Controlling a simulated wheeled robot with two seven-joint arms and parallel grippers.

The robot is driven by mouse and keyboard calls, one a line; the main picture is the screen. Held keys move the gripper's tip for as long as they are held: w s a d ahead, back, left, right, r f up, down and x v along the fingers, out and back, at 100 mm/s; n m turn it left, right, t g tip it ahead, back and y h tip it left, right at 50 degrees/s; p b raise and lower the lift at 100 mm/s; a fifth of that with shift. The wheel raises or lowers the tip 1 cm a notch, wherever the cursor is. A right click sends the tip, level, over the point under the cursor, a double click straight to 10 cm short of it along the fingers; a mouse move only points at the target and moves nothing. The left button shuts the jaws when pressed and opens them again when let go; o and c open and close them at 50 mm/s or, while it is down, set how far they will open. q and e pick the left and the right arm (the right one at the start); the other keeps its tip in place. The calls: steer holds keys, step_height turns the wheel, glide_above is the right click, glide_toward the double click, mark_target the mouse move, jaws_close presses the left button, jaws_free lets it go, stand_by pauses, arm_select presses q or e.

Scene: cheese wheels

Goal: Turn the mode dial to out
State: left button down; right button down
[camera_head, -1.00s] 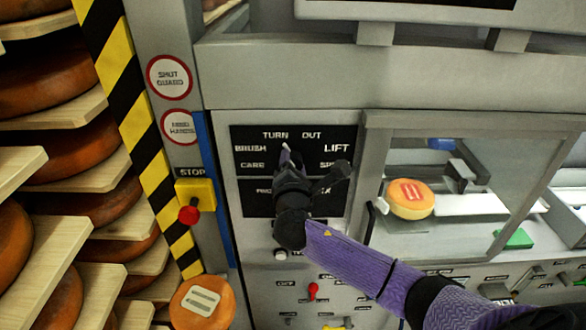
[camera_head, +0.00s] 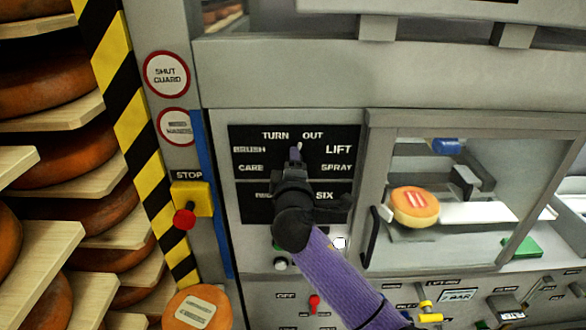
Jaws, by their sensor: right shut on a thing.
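The mode dial (camera_head: 297,152) is on a black panel (camera_head: 241,194) with the labels TURN, OUT, LIFT, SPRAY, CARE and BRUSH around it. Most of the dial is hidden behind my right gripper (camera_head: 294,168). Its white-tipped pointer shows above the gripper and points up, between TURN and OUT and a little nearer the OUT label (camera_head: 313,135). My right gripper is shut on the dial, with its purple arm coming up from the lower right. My left gripper is not in view.
A yellow box with a red stop button (camera_head: 185,218) is left of the panel. A glazed guard with a handle (camera_head: 373,228) is at right, a cheese wheel (camera_head: 414,207) behind it. Small switches, one red (camera_head: 314,303), sit below. Shelves of cheese fill the left.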

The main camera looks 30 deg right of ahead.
steer(key=shift+m, duration=0.5)
steer(key=shift+c, duration=0.9)
jaws_free()
steer(key=b+v, duration=0.1)
steer(key=v, duration=0.9)
